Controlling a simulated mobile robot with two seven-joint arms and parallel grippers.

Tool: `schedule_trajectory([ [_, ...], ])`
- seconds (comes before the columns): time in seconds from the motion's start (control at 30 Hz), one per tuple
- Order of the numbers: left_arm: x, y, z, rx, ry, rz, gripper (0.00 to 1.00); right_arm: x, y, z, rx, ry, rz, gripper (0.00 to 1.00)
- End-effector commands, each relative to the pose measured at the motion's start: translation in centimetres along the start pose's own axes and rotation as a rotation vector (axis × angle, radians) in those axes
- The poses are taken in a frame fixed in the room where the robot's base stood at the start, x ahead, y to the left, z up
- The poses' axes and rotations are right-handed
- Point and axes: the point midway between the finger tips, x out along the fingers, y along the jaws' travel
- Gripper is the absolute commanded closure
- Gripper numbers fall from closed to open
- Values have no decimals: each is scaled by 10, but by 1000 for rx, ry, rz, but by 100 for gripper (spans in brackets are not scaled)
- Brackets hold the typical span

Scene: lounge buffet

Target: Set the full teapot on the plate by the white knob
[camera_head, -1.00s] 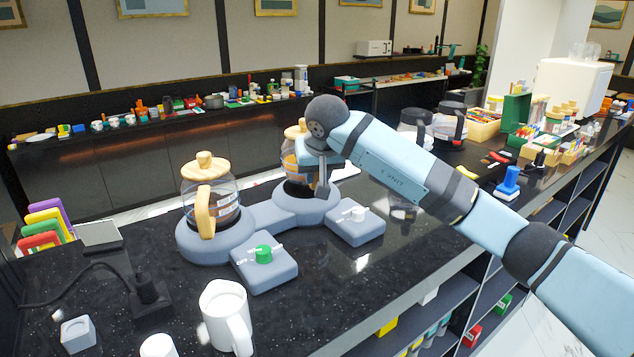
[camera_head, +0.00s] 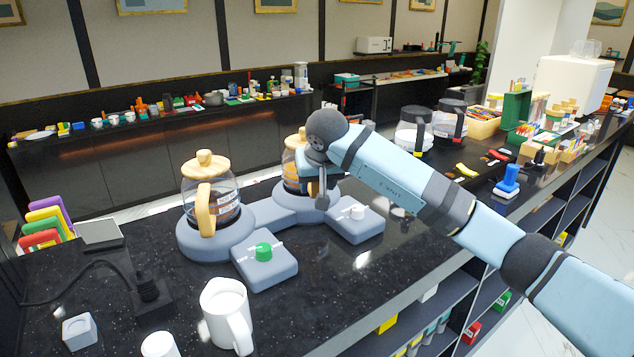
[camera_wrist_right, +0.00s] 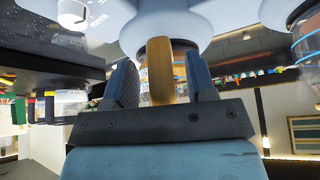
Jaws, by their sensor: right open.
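A glass teapot with a wooden lid and amber contents (camera_head: 291,172) appears to stand on the grey round plate (camera_head: 296,204) by the white knob (camera_head: 356,212). My right gripper (camera_head: 320,188) partly hides it. In the right wrist view, the open fingers of the right gripper (camera_wrist_right: 161,82) are on either side of the teapot's wooden handle (camera_wrist_right: 160,62), with gaps showing. A second similar teapot (camera_head: 222,188), with brownish contents, stands on the left plate (camera_head: 190,245) by the green knob (camera_head: 263,251). My left gripper is not in view.
A white mug (camera_head: 224,312) stands at the front. A black socket block with cable (camera_head: 150,298) is at left. Two clear jugs with black handles (camera_head: 412,138) (camera_head: 449,122) stand farther back. The dark counter (camera_head: 385,270) is clear right of the white knob.

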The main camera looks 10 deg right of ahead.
Motion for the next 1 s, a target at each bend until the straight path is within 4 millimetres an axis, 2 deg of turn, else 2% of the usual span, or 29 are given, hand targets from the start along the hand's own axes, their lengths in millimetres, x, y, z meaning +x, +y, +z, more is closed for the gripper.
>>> schedule_trajectory([
  [0.17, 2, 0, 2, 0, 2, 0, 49, -23, 0, -1, -2, 5, 0, 49],
  [0.4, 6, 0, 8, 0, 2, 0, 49, -76, 0, -1, -1, 6, 0, 49],
  [0.6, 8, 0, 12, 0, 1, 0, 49, -108, 0, -1, 0, 2, 1, 49],
  [0.77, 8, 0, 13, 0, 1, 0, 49, -119, 0, 0, 0, 1, 0, 49],
  [1.0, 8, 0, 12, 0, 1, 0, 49, -121, 0, 0, 0, 0, 0, 49],
])
